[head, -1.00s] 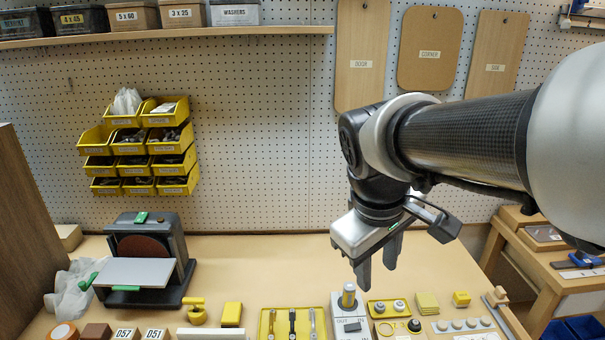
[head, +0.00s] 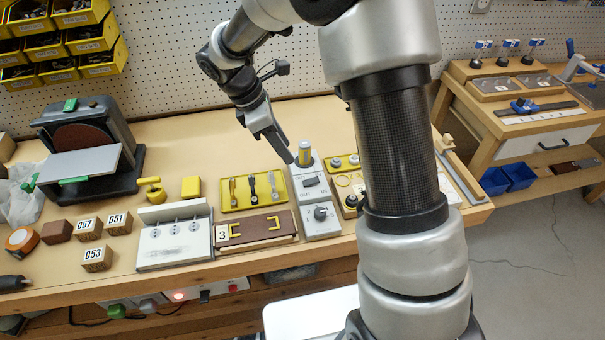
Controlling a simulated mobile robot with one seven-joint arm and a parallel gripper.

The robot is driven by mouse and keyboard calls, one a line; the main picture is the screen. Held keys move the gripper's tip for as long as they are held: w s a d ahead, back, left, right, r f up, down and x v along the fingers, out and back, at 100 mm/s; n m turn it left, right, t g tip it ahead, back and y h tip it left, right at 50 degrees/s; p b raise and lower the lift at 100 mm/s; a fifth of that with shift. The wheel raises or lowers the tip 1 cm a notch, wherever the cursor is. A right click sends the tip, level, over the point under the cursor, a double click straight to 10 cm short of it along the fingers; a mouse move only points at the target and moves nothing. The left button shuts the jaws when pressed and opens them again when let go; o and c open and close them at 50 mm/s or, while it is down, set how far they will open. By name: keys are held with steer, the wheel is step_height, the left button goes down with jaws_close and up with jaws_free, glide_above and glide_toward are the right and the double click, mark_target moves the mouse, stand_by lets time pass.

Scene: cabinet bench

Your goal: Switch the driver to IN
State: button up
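The driver looks to be the narrow light-grey box (head: 318,215) at the front of the bench. A yellow and grey cylinder (head: 305,152) stands upright at its back end. A dark rocker switch (head: 311,182) is on its top face, with OUT and IN lettering close by. I cannot tell which side of the rocker is down. A dark round knob (head: 320,212) is nearer the front. My gripper (head: 290,158) points down just left of the cylinder, behind the rocker. Its fingers overlap in this view, so their opening is unclear. I see nothing held.
A yellow tray with tools (head: 225,206) and a brown panel marked 3 (head: 262,229) lie left of the box. A yellow tray with round parts (head: 337,169) is on the right, partly behind my arm. The sander (head: 85,150) stands far left. The bench behind is clear.

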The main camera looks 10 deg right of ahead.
mark_target(308, 182)
steer(key=b+x, duration=0.1)
steer(key=x, duration=1.2)
steer(key=shift+a, duration=0.1)
